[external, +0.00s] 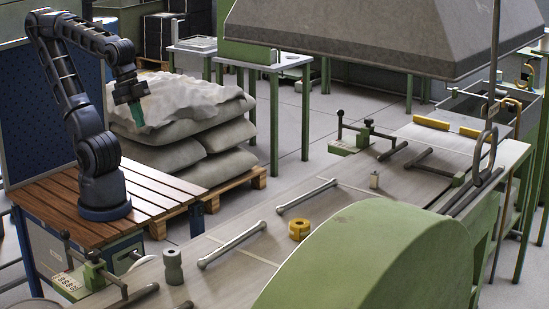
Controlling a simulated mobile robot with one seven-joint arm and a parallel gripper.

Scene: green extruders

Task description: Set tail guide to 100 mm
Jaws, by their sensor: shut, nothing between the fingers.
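Two guide assemblies show on the long grey bench, and I cannot tell which is the tail guide. The near guide (94,274) is a green block with dark rods and a knob, beside a pale scale plate (68,282) too small to read. The far guide (366,136) is also green, with black knobs and dark rods at the bench's far left edge. My gripper (137,117) is shut and empty, pointing down in front of the sacks, well above and apart from both guides.
Stacked sacks (205,138) stand behind my arm. The bench (245,222) holds two light bars (232,246) (306,196), a yellow ring (299,229) and a grey spool (173,267). A green rounded housing (370,262) fills the front right. A grey hood (370,35) hangs above.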

